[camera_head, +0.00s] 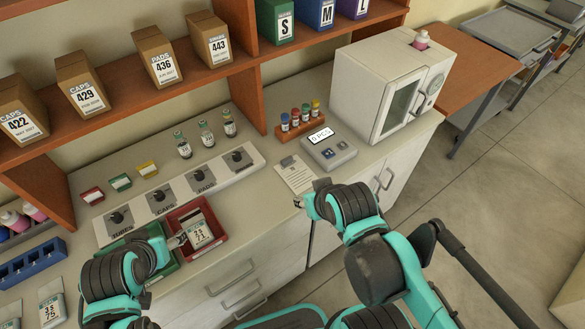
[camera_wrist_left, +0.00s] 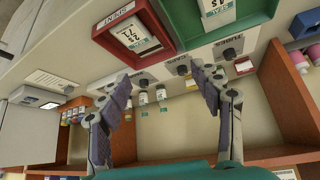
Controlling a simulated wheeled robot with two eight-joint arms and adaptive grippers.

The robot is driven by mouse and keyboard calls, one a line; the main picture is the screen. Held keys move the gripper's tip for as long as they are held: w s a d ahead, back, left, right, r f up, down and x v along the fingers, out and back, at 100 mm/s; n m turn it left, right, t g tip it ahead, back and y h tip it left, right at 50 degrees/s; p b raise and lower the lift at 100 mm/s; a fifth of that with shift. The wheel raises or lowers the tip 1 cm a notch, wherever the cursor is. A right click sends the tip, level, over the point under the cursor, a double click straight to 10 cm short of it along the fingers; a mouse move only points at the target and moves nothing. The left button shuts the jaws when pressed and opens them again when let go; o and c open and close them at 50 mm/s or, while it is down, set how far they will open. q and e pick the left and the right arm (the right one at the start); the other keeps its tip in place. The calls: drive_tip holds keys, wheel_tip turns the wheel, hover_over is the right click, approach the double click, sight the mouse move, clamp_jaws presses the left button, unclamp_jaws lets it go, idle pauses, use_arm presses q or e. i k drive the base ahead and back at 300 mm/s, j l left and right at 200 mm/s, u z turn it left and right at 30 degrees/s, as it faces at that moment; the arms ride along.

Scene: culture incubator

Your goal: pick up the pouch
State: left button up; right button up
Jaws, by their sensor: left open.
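A white pouch (camera_head: 200,232) marked "23 71" leans in a red tray (camera_head: 175,217) on the counter. In the left wrist view the pouch (camera_wrist_left: 138,37) and red tray (camera_wrist_left: 162,10) are at the top. A second pouch (camera_wrist_left: 217,10) shows in the green tray (camera_wrist_left: 246,22) beside it. More pouches (camera_head: 52,309) lie at the lower left of the head view. My left gripper (camera_head: 178,239) is beside the red tray, close to the pouch; in its wrist view the fingers (camera_wrist_left: 162,88) are spread and empty. My right gripper (camera_head: 299,203) is near the clipboard, its fingers mostly hidden.
A panel with several knobs (camera_head: 180,190) runs behind the trays, with small vials (camera_head: 207,134) beyond. A clipboard (camera_head: 295,174), scale (camera_head: 328,149), vial rack (camera_head: 300,125) and incubator (camera_head: 385,85) stand right. Blue rack (camera_head: 30,264) at left. A shelf with boxes (camera_head: 155,57) overhangs.

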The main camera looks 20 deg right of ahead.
sight(52, 310)
drive_tip(key=k+j, duration=0.15)
drive_tip(key=k+j+u, duration=0.1)
drive_tip(key=u, duration=0.3)
drive_tip(key=j+u, duration=0.6)
drive_tip(key=u, duration=0.55)
